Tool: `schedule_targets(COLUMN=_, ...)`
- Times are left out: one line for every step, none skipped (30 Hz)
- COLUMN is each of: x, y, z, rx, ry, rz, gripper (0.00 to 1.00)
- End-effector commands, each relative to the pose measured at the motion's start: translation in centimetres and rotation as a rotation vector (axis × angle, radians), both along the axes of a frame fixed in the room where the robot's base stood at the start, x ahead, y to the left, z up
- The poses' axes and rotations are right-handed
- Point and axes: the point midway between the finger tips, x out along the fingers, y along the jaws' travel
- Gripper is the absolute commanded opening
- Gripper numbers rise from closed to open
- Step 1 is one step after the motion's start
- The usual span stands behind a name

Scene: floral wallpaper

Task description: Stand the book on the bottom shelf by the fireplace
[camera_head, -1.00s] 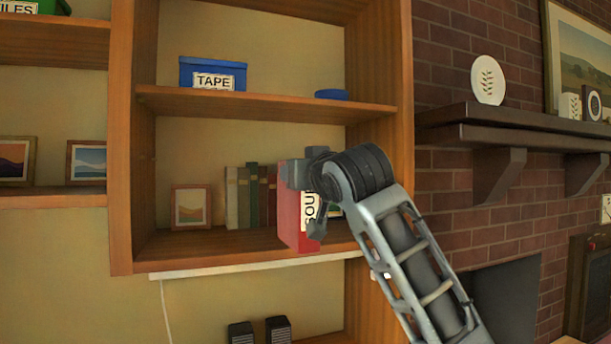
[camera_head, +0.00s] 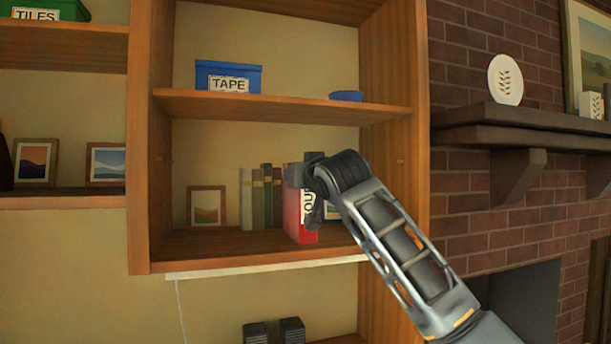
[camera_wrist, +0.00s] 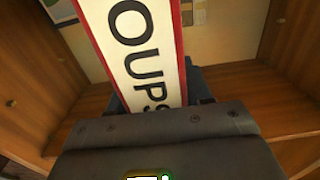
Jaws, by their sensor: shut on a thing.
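My gripper (camera_head: 312,190) is shut on a red book (camera_head: 293,203) with a white label reading "OUPS" in part. The book is upright, at the right end of a row of books (camera_head: 260,198) in the lower compartment of the wooden shelf (camera_head: 210,243). Its lower edge is at or just above the board; I cannot tell if it touches. In the wrist view the book's label (camera_wrist: 145,50) rises tilted from the gripper, whose fingertips are hidden. The dark fireplace opening (camera_head: 520,300) is at the lower right.
A framed picture (camera_head: 207,206) stands left of the books, and another shows partly behind my gripper. Above are a blue TAPE box (camera_head: 228,78) and a blue bowl (camera_head: 346,96). Two dark objects (camera_head: 273,331) stand below. The mantel (camera_head: 520,119) juts out at right.

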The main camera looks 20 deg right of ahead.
Motion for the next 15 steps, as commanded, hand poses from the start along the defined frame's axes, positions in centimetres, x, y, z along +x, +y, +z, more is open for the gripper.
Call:
schedule_targets(x=0.4, y=0.0, z=0.3, rx=-0.001, ry=-0.004, rz=0.000, gripper=0.00)
schedule_targets(x=0.7, y=0.0, z=0.3, rx=-0.001, ry=-0.003, rz=0.000, gripper=0.00)
schedule_targets(x=1.1, y=0.0, z=0.2, rx=0.000, ry=-0.002, rz=0.000, gripper=0.00)
schedule_targets(x=1.3, y=0.0, z=0.3, rx=0.000, ry=-0.003, rz=0.000, gripper=0.00)
schedule_targets(x=1.6, y=0.0, z=0.2, rx=0.000, ry=-0.003, rz=0.000, gripper=0.00)
schedule_targets(x=2.0, y=0.0, z=0.3, rx=0.000, ry=-0.003, rz=0.000, gripper=0.00)
schedule_targets(x=2.2, y=0.0, z=0.3, rx=0.000, ry=-0.003, rz=-0.001, gripper=0.00)
schedule_targets(x=2.5, y=0.0, z=0.3, rx=-0.001, ry=-0.003, rz=-0.001, gripper=0.00)
schedule_targets(x=2.8, y=0.0, z=0.3, rx=-0.001, ry=-0.003, rz=0.000, gripper=0.00)
schedule_targets(x=3.1, y=-0.1, z=0.2, rx=-0.001, ry=-0.002, rz=-0.001, gripper=0.00)
schedule_targets(x=3.3, y=0.0, z=0.3, rx=-0.001, ry=-0.002, rz=-0.001, gripper=0.00)
schedule_targets(x=3.7, y=0.0, z=0.3, rx=-0.001, ry=-0.003, rz=0.000, gripper=0.00)
schedule_targets(x=4.0, y=0.0, z=0.3, rx=-0.001, ry=-0.003, rz=0.000, gripper=0.00)
schedule_targets(x=4.2, y=0.1, z=0.3, rx=-0.001, ry=-0.003, rz=0.001, gripper=0.00)
schedule_targets(x=4.6, y=0.1, z=0.3, rx=0.000, ry=-0.002, rz=0.000, gripper=0.00)
